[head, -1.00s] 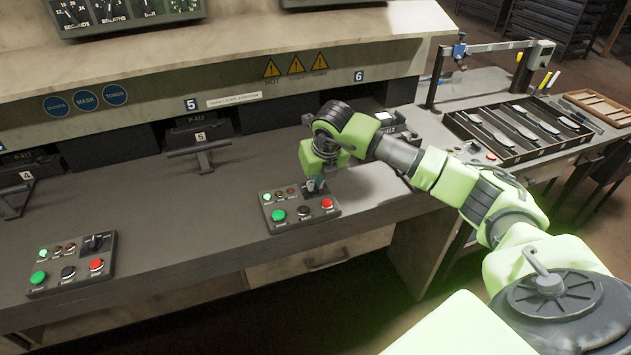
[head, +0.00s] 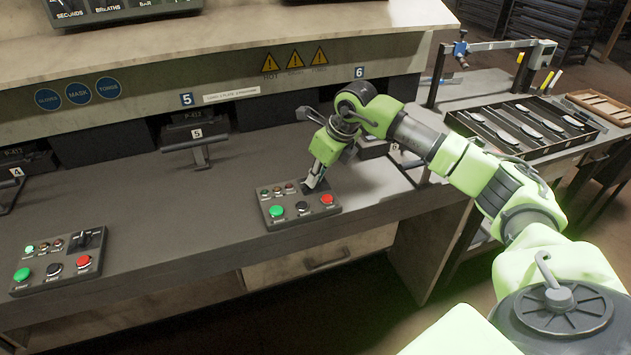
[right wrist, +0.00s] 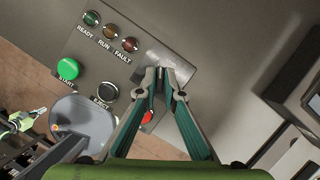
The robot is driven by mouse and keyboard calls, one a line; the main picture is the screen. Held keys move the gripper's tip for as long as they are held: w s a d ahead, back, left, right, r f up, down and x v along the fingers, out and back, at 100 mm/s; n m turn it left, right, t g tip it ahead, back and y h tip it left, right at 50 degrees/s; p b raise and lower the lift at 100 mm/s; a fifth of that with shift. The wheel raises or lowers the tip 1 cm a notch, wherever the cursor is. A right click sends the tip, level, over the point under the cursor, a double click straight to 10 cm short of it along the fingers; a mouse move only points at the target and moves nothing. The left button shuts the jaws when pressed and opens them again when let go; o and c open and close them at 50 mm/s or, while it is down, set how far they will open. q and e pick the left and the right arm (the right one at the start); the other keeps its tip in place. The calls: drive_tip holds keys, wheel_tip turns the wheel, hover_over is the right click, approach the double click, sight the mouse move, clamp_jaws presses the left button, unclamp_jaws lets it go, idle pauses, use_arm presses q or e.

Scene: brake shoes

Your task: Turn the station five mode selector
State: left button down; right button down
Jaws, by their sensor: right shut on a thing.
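A dark control panel (head: 270,211) lies on the grey bench between the number 5 and number 6 signs. It has green, black and red buttons and small lamps. The mode selector (right wrist: 172,60) is at its upper right, mostly hidden by my fingers. My right gripper (head: 313,180) comes down on it at a slant from above. In the right wrist view the gripper (right wrist: 163,74) has its fingertips close together, shut on the selector. Its exact angle is hard to see. My left gripper is not in view.
A similar panel (head: 58,262) with its own selector (head: 88,238) lies at the left. A T-shaped handle (head: 200,146) stands under the number 5 sign (head: 187,100). A compartmented tray (head: 500,140) is on the right table. The bench between the two panels is clear.

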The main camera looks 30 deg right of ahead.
drive_tip(key=shift+d+r+n+y, duration=0.1)
drive_tip(key=shift+n+y, duration=0.2)
drive_tip(key=shift+n, duration=0.6)
drive_tip(key=c, duration=2.2)
unclamp_jaws()
drive_tip(key=shift+o, duration=0.2)
drive_tip(key=v, duration=1.2)
drive_tip(key=shift+w+b, duration=0.2)
drive_tip(key=shift+b, duration=0.1)
